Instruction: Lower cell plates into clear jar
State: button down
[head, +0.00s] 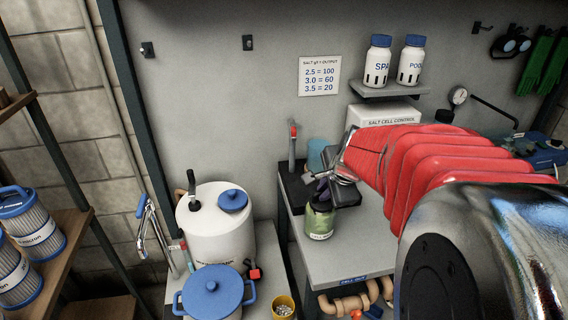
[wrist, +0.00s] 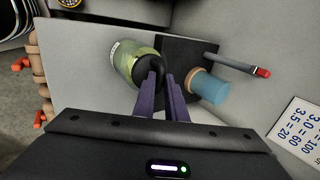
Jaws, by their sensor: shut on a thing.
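The clear jar (head: 320,222), with yellow-green contents and a pale label, stands upright at the front left of the grey bench. It also shows in the wrist view (wrist: 127,62). My gripper (head: 322,188) is over the jar's mouth, pointing down. In the wrist view, its purple fingers (wrist: 167,84) are shut on a dark rounded piece (wrist: 150,68), the visible part of the cell plates, at the jar's mouth. The plates themselves are hidden, and I cannot tell how deep they sit.
A blue cylinder with a tan end (wrist: 210,87) and a red-tipped grey post (head: 293,145) stand close behind the jar, by a black tray (wrist: 185,52). A white control box (head: 383,115) is against the wall. A white tank (head: 215,225) stands left of the bench.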

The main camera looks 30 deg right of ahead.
jog(key=shift+f, duration=0.2)
dwell(0.3)
jog(key=c, duration=1.7)
grip_release()
jog(key=shift+r, duration=0.1)
jog(key=shift+s+r, duration=0.3)
jog(key=shift+r, duration=0.2)
jog(key=v, duration=1.2)
jog(key=shift+s+a+r, duration=0.1)
jog(key=shift+s, duration=0.1)
jog(key=shift+s, duration=0.15)
